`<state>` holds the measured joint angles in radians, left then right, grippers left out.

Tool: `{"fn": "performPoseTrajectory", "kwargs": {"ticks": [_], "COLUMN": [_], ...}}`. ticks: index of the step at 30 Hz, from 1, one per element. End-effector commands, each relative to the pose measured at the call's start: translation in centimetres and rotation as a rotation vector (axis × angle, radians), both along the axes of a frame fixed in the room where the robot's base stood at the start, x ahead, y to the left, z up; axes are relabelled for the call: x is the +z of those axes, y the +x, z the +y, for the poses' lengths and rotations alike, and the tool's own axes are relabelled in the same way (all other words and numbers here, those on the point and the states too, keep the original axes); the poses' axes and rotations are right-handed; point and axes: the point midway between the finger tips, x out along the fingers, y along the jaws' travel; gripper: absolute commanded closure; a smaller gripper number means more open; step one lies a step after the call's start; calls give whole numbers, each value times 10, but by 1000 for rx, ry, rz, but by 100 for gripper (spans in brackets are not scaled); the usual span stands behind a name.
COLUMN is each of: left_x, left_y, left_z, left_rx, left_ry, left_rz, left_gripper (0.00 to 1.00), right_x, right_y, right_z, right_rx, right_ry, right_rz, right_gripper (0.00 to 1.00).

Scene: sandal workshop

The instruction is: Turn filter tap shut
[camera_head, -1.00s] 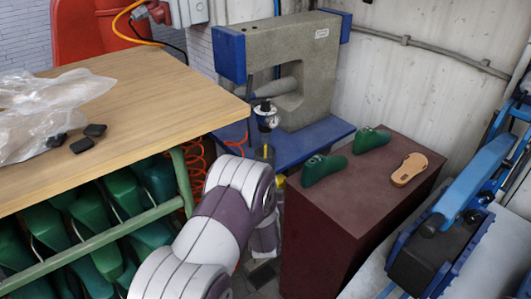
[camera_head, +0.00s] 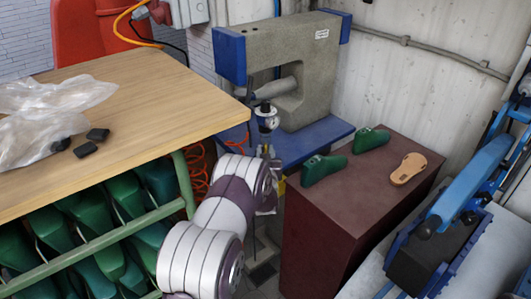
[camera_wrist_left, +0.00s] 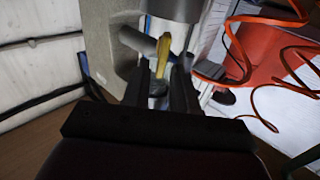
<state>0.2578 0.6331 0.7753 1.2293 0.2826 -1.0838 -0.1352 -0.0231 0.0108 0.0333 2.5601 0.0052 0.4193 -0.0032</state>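The filter unit with a round gauge (camera_head: 267,117) hangs on the front of the grey press. My left gripper (camera_head: 267,154) is just below it, pointing up, partly hidden by my own wrist. In the left wrist view, the two dark fingers of my left gripper (camera_wrist_left: 161,82) are apart. A small yellowish piece (camera_wrist_left: 163,52), possibly the tap, shows beyond the gap between them. My right gripper is out of view.
The grey press (camera_head: 305,65) stands on a blue base (camera_head: 318,143) behind the filter. A wooden table (camera_head: 150,85) with a plastic bag is at left, over green lasts. A dark red cabinet (camera_head: 345,205) with green lasts and a sole is at right. Orange hoses (camera_wrist_left: 275,20) hang nearby.

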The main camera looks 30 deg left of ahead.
Motion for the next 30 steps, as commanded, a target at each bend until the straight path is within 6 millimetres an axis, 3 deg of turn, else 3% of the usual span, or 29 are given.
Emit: {"fn": "performPoseTrajectory", "kwargs": {"ticks": [1, 2, 17, 30], "left_x": [0, 0, -1, -4], "left_y": [0, 0, 1, 4], "left_z": [0, 0, -2, -8], "left_rx": [0, 0, 0, -1], "left_ry": [0, 0, 69, 395], "left_rz": [0, 0, 37, 218], "left_gripper": [91, 100, 100, 100], "right_x": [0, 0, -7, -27], "right_y": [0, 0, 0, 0], "right_z": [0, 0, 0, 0], "right_rx": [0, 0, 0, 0], "right_ry": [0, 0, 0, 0], "right_rz": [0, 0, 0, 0], "right_gripper": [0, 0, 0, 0]}}
